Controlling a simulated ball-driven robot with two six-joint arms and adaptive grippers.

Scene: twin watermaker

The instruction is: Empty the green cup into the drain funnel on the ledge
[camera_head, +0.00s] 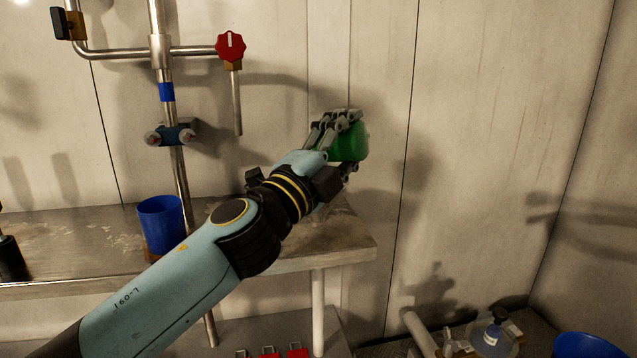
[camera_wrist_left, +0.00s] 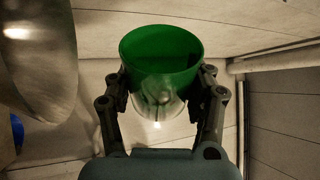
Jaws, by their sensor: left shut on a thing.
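My left gripper (camera_head: 338,140) is shut on the green cup (camera_head: 350,150) and holds it in the air above the right end of the metal ledge (camera_head: 335,235), in front of the wall. In the left wrist view the green cup (camera_wrist_left: 160,55) sits between the two fingers (camera_wrist_left: 162,95), with its round rim towards the top. A pale, shiny shape shows just below its green part; I cannot tell what it is. The cup's tilt and contents are unclear. I cannot make out the drain funnel; my arm hides part of the ledge. My right gripper is not in view.
A blue cup (camera_head: 162,225) stands on the ledge beside a vertical metal pipe (camera_head: 180,190). A red-knobbed valve (camera_head: 231,47) with a spout hangs above. Low at the right are a bottle (camera_head: 493,338) and a blue container (camera_head: 585,345). The ledge ends at the right.

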